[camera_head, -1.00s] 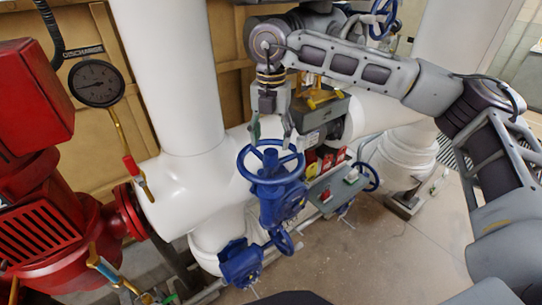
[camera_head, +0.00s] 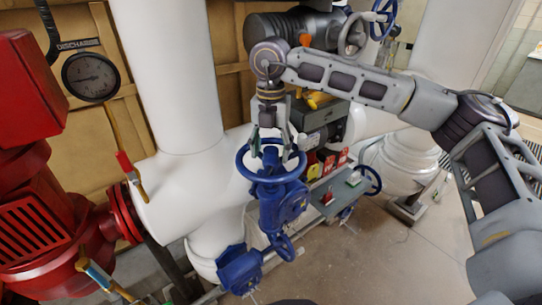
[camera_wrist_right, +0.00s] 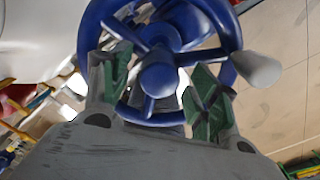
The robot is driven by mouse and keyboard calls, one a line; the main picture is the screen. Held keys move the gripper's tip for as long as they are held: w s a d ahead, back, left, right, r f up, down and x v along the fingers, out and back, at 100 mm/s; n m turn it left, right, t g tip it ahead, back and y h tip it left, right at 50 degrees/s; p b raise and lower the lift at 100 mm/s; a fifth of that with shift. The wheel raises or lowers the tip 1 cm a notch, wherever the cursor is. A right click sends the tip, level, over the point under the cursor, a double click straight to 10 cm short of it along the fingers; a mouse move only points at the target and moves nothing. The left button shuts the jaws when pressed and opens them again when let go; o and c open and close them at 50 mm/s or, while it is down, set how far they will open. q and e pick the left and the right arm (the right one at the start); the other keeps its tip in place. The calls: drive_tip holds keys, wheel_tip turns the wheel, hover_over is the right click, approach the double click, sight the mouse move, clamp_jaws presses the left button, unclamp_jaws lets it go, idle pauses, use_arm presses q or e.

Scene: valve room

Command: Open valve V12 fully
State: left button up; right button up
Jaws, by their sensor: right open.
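A blue valve with a round spoked handwheel (camera_head: 244,166) stands upright in front of the white pipe. No V12 tag is readable on it. My right gripper (camera_head: 271,150) points down over the handwheel, its open fingers at the level of the rim. In the right wrist view, the blue hub (camera_wrist_right: 160,78) lies between the two green-padded fingers of the open gripper (camera_wrist_right: 160,90). A pale grip (camera_wrist_right: 256,69) sits at the wheel's right. Whether the fingers touch the wheel, I cannot tell. My left gripper is not in view.
A red pump (camera_head: 50,235) and a pressure gauge (camera_head: 90,76) are at the left. A large white pipe (camera_head: 170,80) rises behind the valve. A grey shelf (camera_head: 335,193) with small items stands close to the valve's right. Other blue handwheels (camera_head: 367,181) show at the right. Floor is clear at lower right.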

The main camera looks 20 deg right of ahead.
drive_tip(key=shift+f+b, duration=0.4)
drive_tip(key=shift+f, duration=0.3)
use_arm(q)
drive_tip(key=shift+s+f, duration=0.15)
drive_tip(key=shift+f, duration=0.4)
use_arm(e)
drive_tip(key=shift+s+f, duration=0.1)
drive_tip(key=shift+s, duration=0.05)
drive_tip(key=shift+f, duration=0.1)
